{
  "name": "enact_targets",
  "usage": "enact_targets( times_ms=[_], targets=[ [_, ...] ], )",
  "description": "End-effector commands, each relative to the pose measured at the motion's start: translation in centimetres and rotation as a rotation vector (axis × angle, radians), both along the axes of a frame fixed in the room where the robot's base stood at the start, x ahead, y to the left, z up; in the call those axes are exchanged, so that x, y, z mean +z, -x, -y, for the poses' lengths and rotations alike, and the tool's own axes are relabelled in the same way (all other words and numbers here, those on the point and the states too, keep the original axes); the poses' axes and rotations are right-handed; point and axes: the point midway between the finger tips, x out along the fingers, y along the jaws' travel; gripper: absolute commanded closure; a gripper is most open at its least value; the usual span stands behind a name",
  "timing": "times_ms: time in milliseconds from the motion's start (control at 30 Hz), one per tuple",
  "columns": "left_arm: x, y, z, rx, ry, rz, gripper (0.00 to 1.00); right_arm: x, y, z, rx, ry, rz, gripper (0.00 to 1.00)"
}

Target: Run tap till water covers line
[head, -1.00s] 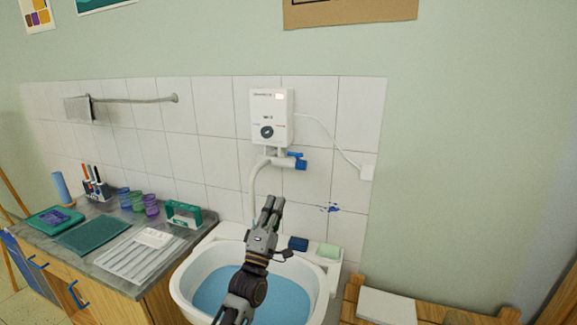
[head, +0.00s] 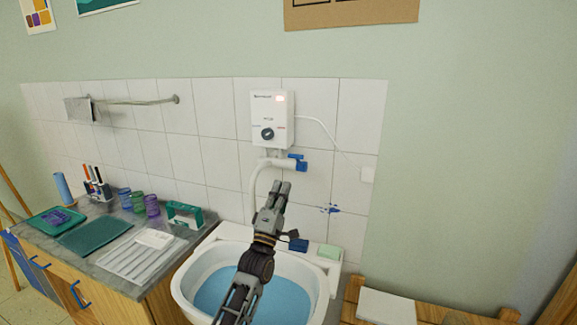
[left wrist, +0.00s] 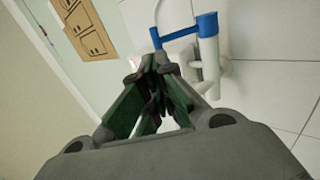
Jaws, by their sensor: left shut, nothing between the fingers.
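The tap has a curved white spout (head: 254,192) and a blue lever handle (head: 298,160), below a white water heater (head: 272,118) on the tiled wall. The handle (left wrist: 182,32) also shows in the left wrist view, just beyond my fingertips and apart from them. Blue water (head: 222,290) lies in the white sink (head: 184,292). No fill line can be made out. My left gripper (head: 279,188) is shut and empty, above the sink and below the handle. My right gripper is not in view.
A blue sponge (head: 298,245) and a green one (head: 330,252) lie on the sink's back rim. A counter (head: 118,270) with jars and trays stands left. A wooden bench (head: 440,313) with a white slab is at lower right. The heater's cord hangs right of the tap.

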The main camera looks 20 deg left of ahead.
Motion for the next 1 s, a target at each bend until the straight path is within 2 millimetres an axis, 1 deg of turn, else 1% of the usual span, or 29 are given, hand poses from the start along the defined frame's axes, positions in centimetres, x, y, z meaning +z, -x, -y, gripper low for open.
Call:
enact_targets(
  times_ms=[33, 133, 300, 400, 800, 1000],
  targets=[
    [0.5, -0.4, 0.0, 0.000, 0.000, 0.002, 1.00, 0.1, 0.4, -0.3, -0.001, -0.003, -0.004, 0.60],
    [1.0, -1.1, 0.0, 0.000, 0.000, 0.001, 1.00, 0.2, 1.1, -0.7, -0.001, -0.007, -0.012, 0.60],
    [1.8, -2.3, 0.1, 0.000, 0.000, 0.000, 1.00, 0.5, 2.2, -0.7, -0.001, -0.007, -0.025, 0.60],
    [2.4, -3.0, 0.1, 0.000, 0.000, 0.001, 1.00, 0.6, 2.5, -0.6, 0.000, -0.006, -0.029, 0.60],
    [4.4, -5.7, 0.2, 0.000, 0.000, 0.000, 1.00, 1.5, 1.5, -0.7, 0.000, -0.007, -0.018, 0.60],
    [4.9, -6.5, 0.2, 0.001, -0.001, 0.000, 1.00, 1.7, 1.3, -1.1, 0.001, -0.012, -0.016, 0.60]
  ],
)
